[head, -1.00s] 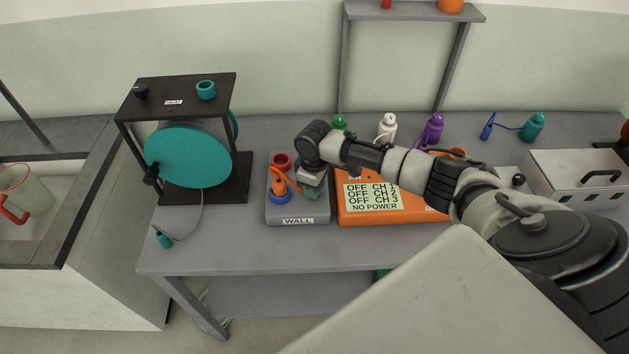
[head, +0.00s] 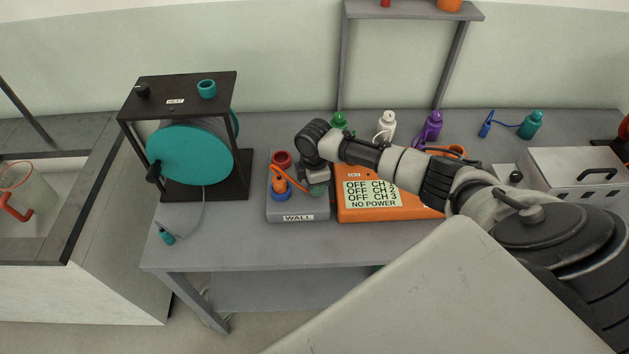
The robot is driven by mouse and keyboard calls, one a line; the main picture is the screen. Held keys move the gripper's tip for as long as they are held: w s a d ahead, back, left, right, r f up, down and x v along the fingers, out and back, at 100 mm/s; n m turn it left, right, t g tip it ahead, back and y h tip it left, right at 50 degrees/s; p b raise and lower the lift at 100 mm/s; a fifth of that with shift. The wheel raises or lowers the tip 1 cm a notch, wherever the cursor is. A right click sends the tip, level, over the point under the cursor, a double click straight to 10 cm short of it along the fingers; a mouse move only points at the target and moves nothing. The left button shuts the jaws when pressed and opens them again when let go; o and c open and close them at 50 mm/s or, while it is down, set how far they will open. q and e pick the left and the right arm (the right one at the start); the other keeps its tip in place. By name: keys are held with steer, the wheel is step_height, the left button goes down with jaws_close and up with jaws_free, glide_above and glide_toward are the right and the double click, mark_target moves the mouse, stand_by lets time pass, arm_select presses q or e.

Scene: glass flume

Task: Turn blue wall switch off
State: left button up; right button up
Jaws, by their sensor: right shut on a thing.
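The grey box labelled WALL (head: 298,217) lies on the bench. It has a red ring socket (head: 281,158) at the back and a blue ring (head: 280,195) at the front left. An orange plug (head: 278,181) with its lead stands in the blue ring. A green part (head: 317,190) shows in part at the right. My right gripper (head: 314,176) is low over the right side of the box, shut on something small. The gripper hides what it holds, and I cannot make out the blue switch. My left gripper is out of view.
An orange box (head: 370,211) beside the WALL box displays OFF for CH 1, 2 and 3 and NO POWER. A black frame with a teal drum (head: 188,155) stands left. The bench front (head: 250,245) is clear.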

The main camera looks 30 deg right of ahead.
steer(key=shift+r, duration=0.1)
stand_by(0.4)
steer(key=o, duration=0.9)
step_height(320, 180, up, 11)
steer(key=shift+f+b, duration=0.1)
steer(key=shift+b, duration=0.75)
